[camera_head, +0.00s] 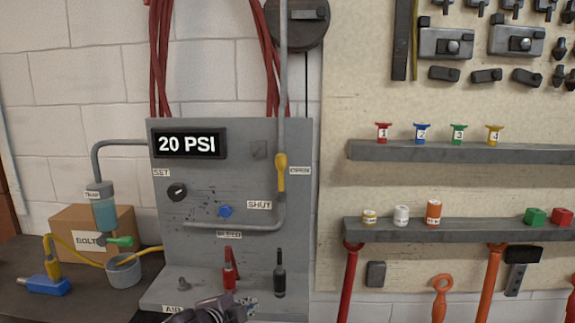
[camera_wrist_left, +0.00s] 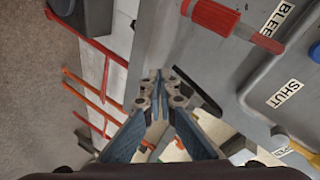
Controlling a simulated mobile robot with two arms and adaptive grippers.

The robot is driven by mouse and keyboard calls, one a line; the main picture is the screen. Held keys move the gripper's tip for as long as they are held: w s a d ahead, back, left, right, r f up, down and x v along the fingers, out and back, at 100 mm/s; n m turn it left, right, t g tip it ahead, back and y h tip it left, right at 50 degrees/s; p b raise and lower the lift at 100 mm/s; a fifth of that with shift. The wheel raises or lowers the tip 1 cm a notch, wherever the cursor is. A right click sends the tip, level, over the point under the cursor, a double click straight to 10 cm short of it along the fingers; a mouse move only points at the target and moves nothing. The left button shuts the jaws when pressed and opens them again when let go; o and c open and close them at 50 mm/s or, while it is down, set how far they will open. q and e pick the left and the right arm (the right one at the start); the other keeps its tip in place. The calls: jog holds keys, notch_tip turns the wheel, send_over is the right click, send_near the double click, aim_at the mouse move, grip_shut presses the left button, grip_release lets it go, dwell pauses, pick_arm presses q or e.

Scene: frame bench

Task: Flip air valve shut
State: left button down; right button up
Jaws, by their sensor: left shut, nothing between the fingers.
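The air valve's yellow handle (camera_head: 281,172) stands upright, in line with the grey pipe on the grey panel (camera_head: 200,250). It is beside the OPEN label (camera_head: 300,171), with the SHUT label (camera_head: 259,205) lower left. In the left wrist view, a yellow piece that looks like this handle (camera_wrist_left: 304,152) shows at the lower right edge. My left gripper (camera_head: 240,308) is low in front of the panel's base, well below the handle and apart from it. Its fingers (camera_wrist_left: 160,85) are together with nothing between them. My right gripper is not in view.
A blue knob (camera_head: 225,211) and a black dial (camera_head: 177,192) are on the panel. The display (camera_head: 188,144) reads 20 PSI. Shelves (camera_head: 460,152) are at right.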

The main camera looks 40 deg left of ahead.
pick_arm(q)
jog(key=w+d+r+m+t+h, duration=0.1)
jog(key=w+r+m+t, duration=0.1)
jog(key=r, duration=0.8)
jog(key=w+d+r+m+t+h, duration=0.1)
jog(key=w+r+m+t, duration=0.1)
jog(key=r, duration=0.9)
jog(key=w+d+r+m+t+h, duration=0.1)
jog(key=w+d+r+m+t, duration=0.1)
jog(key=r, duration=0.8)
jog(key=w+m, duration=0.1)
jog(key=m, duration=0.1)
jog(key=shift+w+r+m, duration=0.15)
jog(key=shift+r+m, duration=0.15)
jog(key=shift+a, duration=0.1)
jog(key=shift+w, duration=0.1)
